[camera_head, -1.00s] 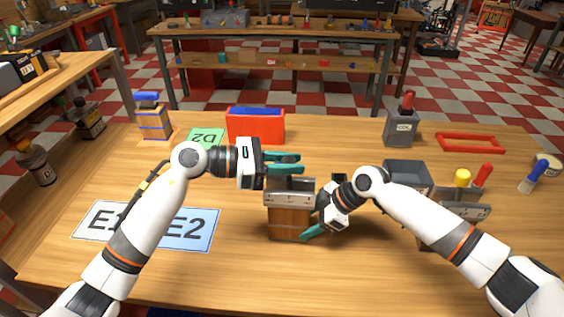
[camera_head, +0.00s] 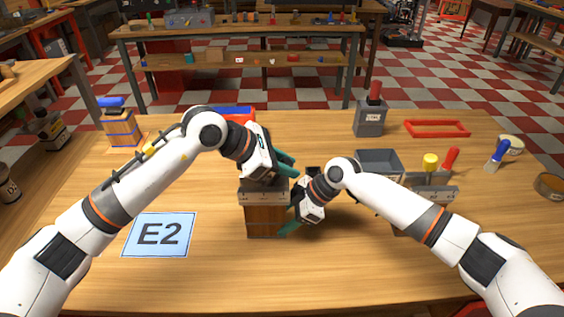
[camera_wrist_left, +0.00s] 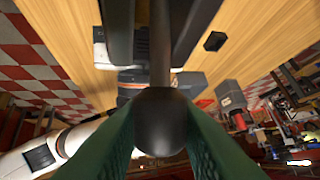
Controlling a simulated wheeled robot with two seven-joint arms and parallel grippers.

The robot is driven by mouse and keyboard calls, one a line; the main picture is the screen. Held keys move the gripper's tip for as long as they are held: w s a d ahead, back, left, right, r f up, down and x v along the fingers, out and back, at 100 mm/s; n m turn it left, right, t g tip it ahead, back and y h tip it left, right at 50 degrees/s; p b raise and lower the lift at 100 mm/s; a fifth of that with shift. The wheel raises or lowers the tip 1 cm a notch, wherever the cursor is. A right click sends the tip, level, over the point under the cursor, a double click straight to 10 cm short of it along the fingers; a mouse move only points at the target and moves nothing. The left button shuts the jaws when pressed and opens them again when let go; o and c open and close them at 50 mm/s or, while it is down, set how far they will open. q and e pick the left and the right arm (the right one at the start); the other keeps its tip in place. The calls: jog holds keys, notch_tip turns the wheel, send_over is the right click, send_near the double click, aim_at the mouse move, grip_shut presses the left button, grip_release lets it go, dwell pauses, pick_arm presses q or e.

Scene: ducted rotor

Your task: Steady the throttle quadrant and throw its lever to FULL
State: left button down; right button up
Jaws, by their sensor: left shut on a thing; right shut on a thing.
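The throttle quadrant (camera_head: 265,218) is a wooden box with a grey metal top plate, standing on the table in the middle of the head view. My right gripper (camera_head: 289,229) is shut on its right side, low near the table. My left gripper (camera_head: 284,165) is above the top plate and shut on the lever's dark round knob (camera_wrist_left: 160,122). In the left wrist view, the green fingers lie on both sides of the knob and the lever's stem (camera_wrist_left: 160,45) runs away from it. In the head view the left gripper hides the lever, and no FULL mark is readable.
A blue E2 card (camera_head: 160,234) lies left. A grey box with a red handle (camera_head: 371,118), a red frame (camera_head: 437,129), a grey bin (camera_head: 380,163) and a unit with yellow and red knobs (camera_head: 430,187) stand right. A blue-topped wooden unit (camera_head: 121,129) is at back left.

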jog(key=shift+r, duration=0.1)
pick_arm(q)
jog(key=c, duration=1.1)
grip_release()
jog(key=shift+c, duration=0.2)
jog(key=v, duration=1.2)
jog(key=shift+d, duration=0.1)
pick_arm(e)
jog(key=o, duration=1)
